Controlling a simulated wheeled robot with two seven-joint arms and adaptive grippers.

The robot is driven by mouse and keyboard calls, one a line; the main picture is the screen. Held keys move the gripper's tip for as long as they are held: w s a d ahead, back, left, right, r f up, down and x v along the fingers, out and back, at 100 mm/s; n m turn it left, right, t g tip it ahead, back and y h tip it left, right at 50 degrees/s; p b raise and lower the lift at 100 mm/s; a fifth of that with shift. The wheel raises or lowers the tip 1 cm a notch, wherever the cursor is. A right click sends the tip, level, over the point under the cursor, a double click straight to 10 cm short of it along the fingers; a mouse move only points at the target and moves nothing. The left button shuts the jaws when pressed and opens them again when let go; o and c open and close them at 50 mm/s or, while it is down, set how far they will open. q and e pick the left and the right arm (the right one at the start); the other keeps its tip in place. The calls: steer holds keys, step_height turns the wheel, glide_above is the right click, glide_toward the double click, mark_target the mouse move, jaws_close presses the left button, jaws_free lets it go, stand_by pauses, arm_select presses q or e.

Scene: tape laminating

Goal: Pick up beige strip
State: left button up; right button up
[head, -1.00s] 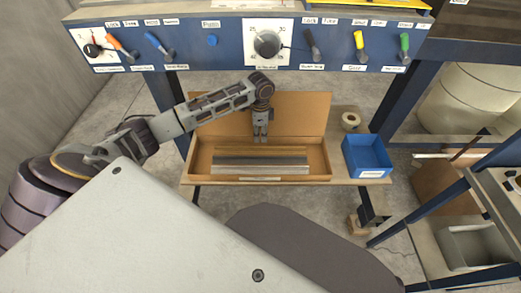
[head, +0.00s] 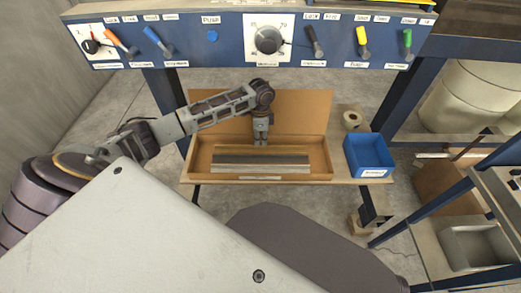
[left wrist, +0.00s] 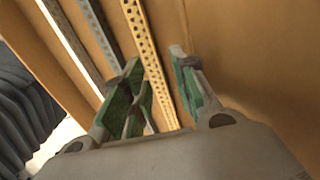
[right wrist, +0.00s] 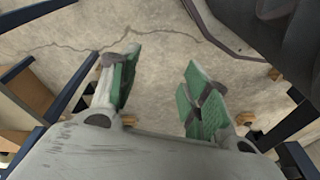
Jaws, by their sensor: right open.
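The beige strip (left wrist: 157,77) is long and perforated, and in the left wrist view it runs between my open left fingers (left wrist: 156,62). In the head view my left gripper (head: 260,141) points down at the back of the open cardboard box (head: 323,157). My right gripper (right wrist: 163,66) is open and empty over the floor, outside the head view.
The box stands on a wooden table (head: 346,178). A blue bin (head: 368,156) and a tape roll (head: 352,120) stand right of it. The box's raised lid (head: 300,110) is behind my left gripper.

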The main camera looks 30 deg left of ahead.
mark_target(260, 149)
arm_select(q)
steer(key=shift+f, duration=0.6)
step_height(260, 149, down, 2)
steer(key=shift+s+f+b, duration=0.15)
steer(key=shift+f+b, duration=0.05)
steer(key=shift+b, duration=0.45)
steer(key=shift+f, duration=0.25)
arm_select(e)
steer(key=shift+w+a+r+t, duration=0.15)
steer(key=shift+r, duration=0.65)
steer(key=shift+w+a+r+t, duration=0.15)
steer(key=shift+r, duration=0.6)
arm_select(q)
steer(key=shift+c, duration=0.7)
jaws_close()
arm_select(e)
steer(key=shift+s+f, duration=0.1)
steer(key=shift+f, duration=0.15)
